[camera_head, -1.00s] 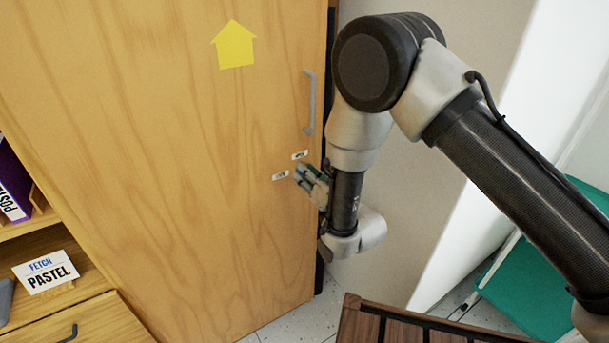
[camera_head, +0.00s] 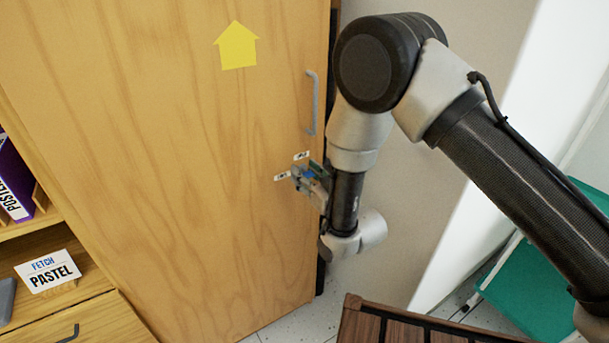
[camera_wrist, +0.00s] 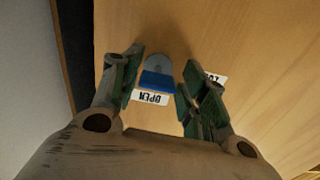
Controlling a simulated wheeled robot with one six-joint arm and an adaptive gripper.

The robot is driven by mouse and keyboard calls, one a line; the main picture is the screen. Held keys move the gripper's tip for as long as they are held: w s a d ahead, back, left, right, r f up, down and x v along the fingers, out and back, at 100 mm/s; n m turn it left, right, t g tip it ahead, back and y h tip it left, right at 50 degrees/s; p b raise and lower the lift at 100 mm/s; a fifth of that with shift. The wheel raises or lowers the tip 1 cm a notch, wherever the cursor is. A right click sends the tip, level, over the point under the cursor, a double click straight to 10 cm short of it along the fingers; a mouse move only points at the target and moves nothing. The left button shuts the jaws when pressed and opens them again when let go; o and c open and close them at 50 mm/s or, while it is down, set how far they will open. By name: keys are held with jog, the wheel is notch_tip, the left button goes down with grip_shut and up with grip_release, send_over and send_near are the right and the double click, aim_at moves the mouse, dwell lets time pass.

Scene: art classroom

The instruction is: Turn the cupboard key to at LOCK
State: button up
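The wooden cupboard door (camera_head: 190,190) is shut in front of me. In the wrist view the blue key (camera_wrist: 157,81) sits at a grey rounded lock plate (camera_wrist: 159,62). An OPEN label (camera_wrist: 150,99) appears upside down just below it. The LOCK label (camera_wrist: 216,78) is partly hidden behind the right finger. My gripper (camera_wrist: 160,84) is open, its green-padded fingers on either side of the key with small gaps showing. In the head view my gripper (camera_head: 308,180) is at the door beside two small labels, with a bit of blue between the fingers.
A grey vertical handle (camera_head: 311,103) is above the lock, and a yellow arrow (camera_head: 236,46) is higher on the door. A slatted wooden piece (camera_head: 400,328) is below my arm. A teal panel (camera_head: 535,290) is at right.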

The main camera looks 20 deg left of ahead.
jog(key=shift+d+f, duration=0.1)
jog(key=shift+d, duration=0.05)
jog(key=shift+d, duration=0.1)
jog(key=shift+s+d, duration=0.3)
jog(key=v, duration=0.6)
jog(key=shift+s, duration=0.2)
jog(key=shift+d, duration=0.1)
